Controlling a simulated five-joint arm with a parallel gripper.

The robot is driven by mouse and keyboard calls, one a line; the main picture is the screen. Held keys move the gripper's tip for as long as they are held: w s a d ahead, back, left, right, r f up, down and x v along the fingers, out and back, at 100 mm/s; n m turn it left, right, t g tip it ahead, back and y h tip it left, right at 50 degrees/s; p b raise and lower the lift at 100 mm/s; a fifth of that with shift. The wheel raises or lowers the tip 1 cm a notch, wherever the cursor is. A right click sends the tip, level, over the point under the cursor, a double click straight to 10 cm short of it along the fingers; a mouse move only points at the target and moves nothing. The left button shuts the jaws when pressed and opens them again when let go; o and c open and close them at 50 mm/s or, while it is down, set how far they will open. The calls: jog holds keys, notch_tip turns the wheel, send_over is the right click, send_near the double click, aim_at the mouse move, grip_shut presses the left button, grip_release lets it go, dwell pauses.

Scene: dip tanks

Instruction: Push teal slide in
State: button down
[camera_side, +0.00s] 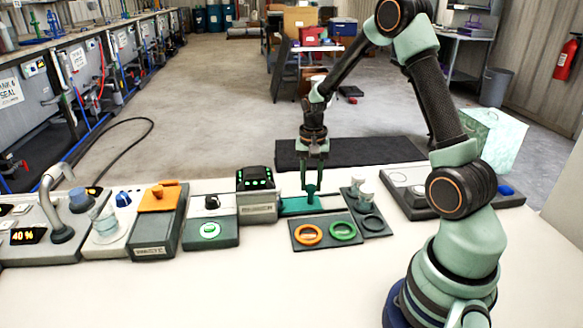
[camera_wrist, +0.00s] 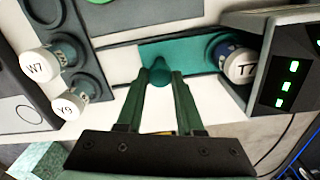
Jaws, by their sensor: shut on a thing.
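The teal slide (camera_side: 294,207) is a flat plate with an upright knob (camera_side: 311,189). It lies just right of the dark box with green lights (camera_side: 257,203). My gripper (camera_side: 313,182) points down from above, its fingers closed on the knob. In the wrist view my gripper (camera_wrist: 160,82) has its fingertips on either side of the teal knob (camera_wrist: 159,71). The slide plate (camera_wrist: 185,53) runs right from there toward the green-lit box (camera_wrist: 285,75). A white-capped vial marked T7 (camera_wrist: 240,65) stands at that end of the plate; I cannot make it out in the side view.
A panel with an orange ring (camera_side: 308,235) and a green ring (camera_side: 343,231) is in front of the slide. White-capped vials W7 (camera_wrist: 38,65) and Y9 (camera_wrist: 67,107) stand in a dark holder (camera_side: 376,232) to the slide's right. The front of the table is clear.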

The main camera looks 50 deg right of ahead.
aim_at(292, 205)
jog(key=w+a, duration=0.3)
jog(key=w, duration=0.1)
jog(key=shift+a, duration=0.4)
jog(key=c, duration=0.5)
grip_release()
jog(key=shift+c, duration=0.2)
jog(key=shift+s, duration=0.1)
jog(key=shift+r, duration=0.1)
notch_tip(292, 205, up, 12)
